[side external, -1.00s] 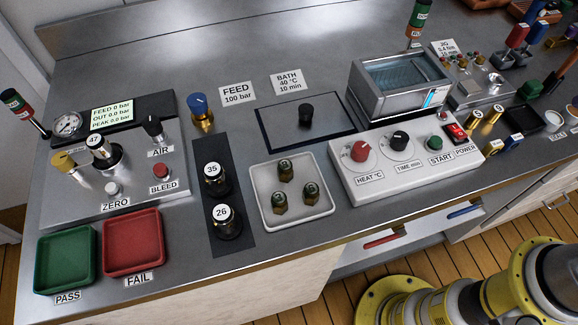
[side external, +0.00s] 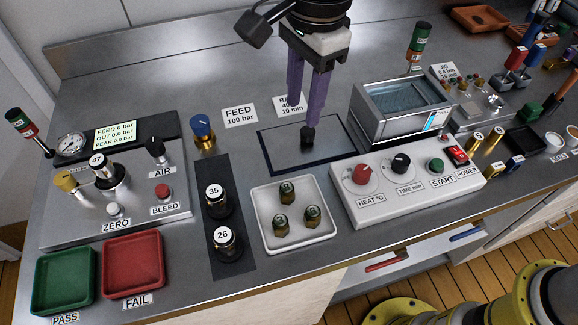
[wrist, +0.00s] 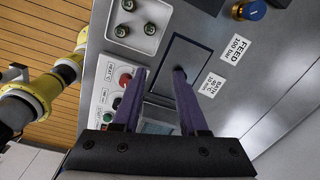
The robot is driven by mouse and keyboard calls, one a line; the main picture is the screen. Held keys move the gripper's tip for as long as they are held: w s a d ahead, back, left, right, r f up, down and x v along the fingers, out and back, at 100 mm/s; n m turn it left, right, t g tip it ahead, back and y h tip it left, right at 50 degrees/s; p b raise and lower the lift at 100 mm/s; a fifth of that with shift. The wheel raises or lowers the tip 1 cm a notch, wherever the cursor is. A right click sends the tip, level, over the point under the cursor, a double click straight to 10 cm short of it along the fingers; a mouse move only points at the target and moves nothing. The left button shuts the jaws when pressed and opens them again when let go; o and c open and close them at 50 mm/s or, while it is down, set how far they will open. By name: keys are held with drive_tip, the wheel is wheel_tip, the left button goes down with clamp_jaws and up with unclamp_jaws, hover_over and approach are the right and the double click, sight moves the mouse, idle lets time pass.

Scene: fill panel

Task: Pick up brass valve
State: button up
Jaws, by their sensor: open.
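A brass valve with a blue knob (side external: 203,132) stands upright on the steel bench beside the FEED 100 bar label; in the wrist view its blue top (wrist: 251,9) shows at the upper right. Several smaller brass pieces with green, marked tops (side external: 283,222) stand in a white tray (side external: 263,236); they also show in the wrist view (wrist: 124,30). My gripper (side external: 304,112) has two purple fingers, open and empty, pointing down above the dark-framed plate (side external: 285,152). It is right of the blue-knobbed valve and behind the tray. One fingertip appears close to the plate's black knob (side external: 308,136); contact is unclear.
The bath (side external: 400,105) and its control box (side external: 405,178) stand right of my gripper. The pressure panel (side external: 115,205) is at left, with green (side external: 64,280) and red (side external: 133,264) trays in front. Black cylinders 35 and 26 stand on a dark strip (side external: 234,260).

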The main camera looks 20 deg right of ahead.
drive_tip(key=n, duration=0.1)
hover_over(287, 187)
wheel_tip(287, 187, down, 4)
drive_tip(key=shift+g+h, duration=0.3)
wheel_tip(287, 187, down, 14)
drive_tip(key=shift+r, duration=0.2)
clamp_jaws()
drive_tip(key=shift+r, duration=0.1)
